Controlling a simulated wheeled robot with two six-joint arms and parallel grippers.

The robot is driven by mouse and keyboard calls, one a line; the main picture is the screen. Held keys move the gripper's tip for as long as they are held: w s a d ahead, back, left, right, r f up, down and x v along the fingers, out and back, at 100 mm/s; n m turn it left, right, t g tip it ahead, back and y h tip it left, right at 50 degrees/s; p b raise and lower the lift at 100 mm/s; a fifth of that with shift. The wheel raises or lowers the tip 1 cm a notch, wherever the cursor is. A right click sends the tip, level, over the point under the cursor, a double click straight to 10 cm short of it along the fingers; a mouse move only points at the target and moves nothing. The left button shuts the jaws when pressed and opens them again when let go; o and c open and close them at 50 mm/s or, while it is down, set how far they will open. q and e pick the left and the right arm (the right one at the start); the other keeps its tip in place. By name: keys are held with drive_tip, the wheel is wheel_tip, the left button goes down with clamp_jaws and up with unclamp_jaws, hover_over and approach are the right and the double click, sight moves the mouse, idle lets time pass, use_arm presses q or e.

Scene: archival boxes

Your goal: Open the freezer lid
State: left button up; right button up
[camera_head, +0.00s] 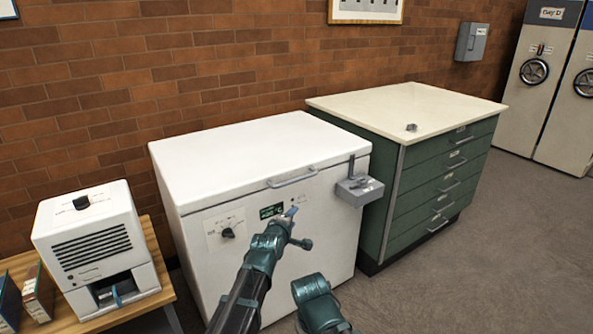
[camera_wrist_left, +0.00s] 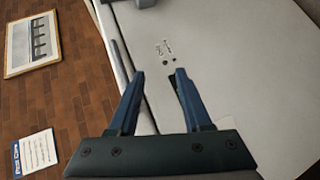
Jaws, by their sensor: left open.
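The white chest freezer (camera_head: 270,270) stands against the brick wall, and its lid (camera_head: 255,150) is down. A grey bar handle (camera_head: 292,178) is on the lid's front edge. My left gripper (camera_head: 291,212) is in front of the freezer's upper front panel, below the handle and near the green display (camera_head: 271,211). In the left wrist view my left gripper (camera_wrist_left: 158,76) is open, with nothing between its fingers. The freezer front (camera_wrist_left: 225,60) lies beyond them, and a grey bar that looks like the handle (camera_wrist_left: 121,60) is left of the fingers.
A grey box with a lever (camera_head: 359,189) is on the freezer's front right corner. A green drawer cabinet (camera_head: 440,185) stands close on the right. A white machine (camera_head: 100,250) sits on a wooden table at left. Open floor (camera_head: 480,280) lies front right.

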sight(296, 181)
use_arm(q)
drive_tip(key=w+a+r+n+t, duration=0.1)
drive_tip(key=w+r+n+t, duration=0.1)
drive_tip(key=r, duration=0.3)
drive_tip(key=shift+w+a+r+n+t+p, duration=0.2)
drive_tip(key=shift+w+r+n+t+p, duration=0.15)
drive_tip(key=shift+w+n, duration=0.35)
use_arm(e)
drive_tip(key=shift+r, duration=0.7)
use_arm(q)
drive_tip(key=shift+w, duration=0.1)
drive_tip(key=b+x, duration=0.2)
drive_tip(key=x, duration=1.1)
drive_tip(key=shift+w+f, duration=0.15)
drive_tip(key=shift+w, duration=0.1)
use_arm(e)
drive_tip(key=shift+f, duration=0.95)
use_arm(q)
drive_tip(key=shift+s, duration=0.1)
clamp_jaws()
